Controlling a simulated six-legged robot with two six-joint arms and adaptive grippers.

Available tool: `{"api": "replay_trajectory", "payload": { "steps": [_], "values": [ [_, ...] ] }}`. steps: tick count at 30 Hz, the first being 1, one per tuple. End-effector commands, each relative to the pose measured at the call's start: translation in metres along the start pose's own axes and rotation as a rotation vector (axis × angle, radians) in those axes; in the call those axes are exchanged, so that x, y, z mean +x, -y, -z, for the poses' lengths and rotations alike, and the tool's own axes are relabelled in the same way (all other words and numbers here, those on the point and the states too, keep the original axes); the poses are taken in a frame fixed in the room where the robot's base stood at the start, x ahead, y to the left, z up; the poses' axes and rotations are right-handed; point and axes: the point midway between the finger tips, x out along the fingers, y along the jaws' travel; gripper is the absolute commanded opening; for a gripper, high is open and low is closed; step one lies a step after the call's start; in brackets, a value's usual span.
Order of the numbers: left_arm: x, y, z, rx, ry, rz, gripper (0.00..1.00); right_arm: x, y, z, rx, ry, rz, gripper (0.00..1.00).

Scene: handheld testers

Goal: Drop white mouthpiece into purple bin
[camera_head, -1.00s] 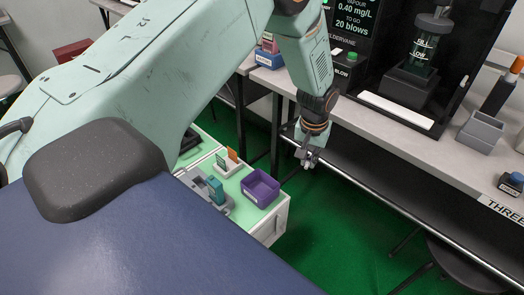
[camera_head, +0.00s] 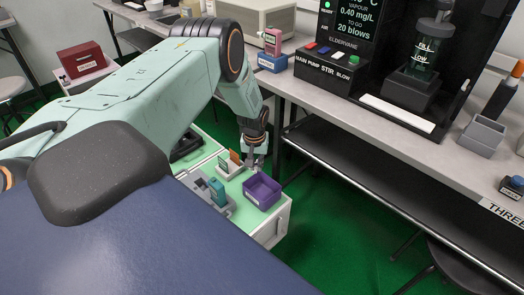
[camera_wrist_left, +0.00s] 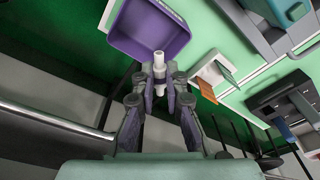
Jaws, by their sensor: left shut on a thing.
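My left gripper (camera_head: 254,164) hangs at the far edge of the green-topped cart, just behind the purple bin (camera_head: 263,190). In the left wrist view the same gripper (camera_wrist_left: 160,82) is shut on the white mouthpiece (camera_wrist_left: 159,64), a short white tube with a collar held between the fingertips. The purple bin (camera_wrist_left: 178,45) lies just ahead of the fingertips there, open and empty as far as I see. The mouthpiece's tip overlaps the bin's near rim in that view. I cannot tell its height above the bin. My right gripper is not in view.
A small white holder with orange and green cards (camera_head: 230,162) stands beside the bin. A grey stand with a teal device (camera_head: 217,190) is at the cart's front. The long grey bench (camera_head: 340,105) with the tester runs behind, over a green floor.

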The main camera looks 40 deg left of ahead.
Motion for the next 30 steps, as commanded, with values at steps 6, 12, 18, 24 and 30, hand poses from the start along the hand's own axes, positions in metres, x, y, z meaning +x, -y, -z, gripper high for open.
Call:
{"api": "replay_trajectory", "payload": {
  "steps": [6, 12, 18, 24, 30],
  "values": [
    [0.028, 0.0, -0.004, 0.001, 0.0, 0.0, 0.0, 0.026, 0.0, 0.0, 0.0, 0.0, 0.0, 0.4],
    [0.04, -0.001, -0.005, 0.0, 0.0, -0.001, 0.0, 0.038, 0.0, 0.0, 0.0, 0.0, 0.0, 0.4],
    [0.04, -0.001, -0.005, 0.0, 0.0, -0.001, 0.0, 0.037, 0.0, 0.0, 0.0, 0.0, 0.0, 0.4],
    [0.04, -0.001, -0.005, 0.0, 0.0, -0.001, 0.2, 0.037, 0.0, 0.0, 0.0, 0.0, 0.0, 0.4],
    [0.04, -0.001, -0.005, 0.0, 0.0, -0.001, 0.37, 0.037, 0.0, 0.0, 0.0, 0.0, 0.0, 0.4]
  ]
}}
